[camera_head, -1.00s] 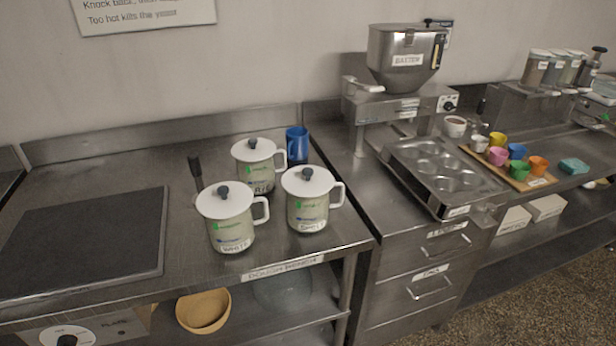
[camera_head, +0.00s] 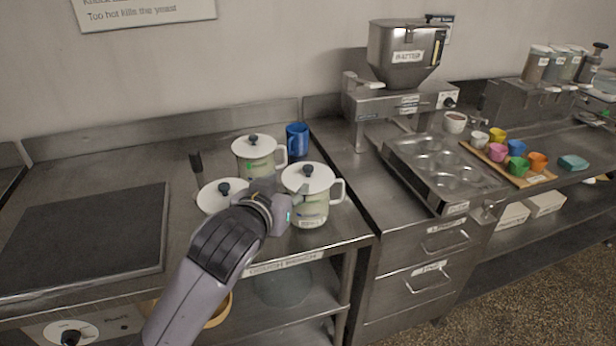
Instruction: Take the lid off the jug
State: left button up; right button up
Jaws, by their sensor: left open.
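My right gripper does not show.
A blue mug (camera_head: 297,139) stands behind the jugs. A dark griddle plate (camera_head: 85,240) lies to the left. A muffin tray (camera_head: 440,172) and a batter dispenser (camera_head: 405,55) are to the right. Bare bench lies right of the jugs.

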pick_arm(q)
jog(key=p, duration=0.2)
send_near(308, 168)
jog(key=x, duration=0.3)
jog(key=shift+w+d+f, duration=0.1)
jog(key=shift+w+d, duration=0.05)
jog(key=shift+w, duration=0.2)
jog(key=shift+p+x, duration=0.55)
jog(key=shift+x, duration=1.8)
jog(key=shift+w+f, duration=0.15)
jog(key=shift+w, duration=0.2)
jog(key=shift+c, duration=0.5)
grip_shut()
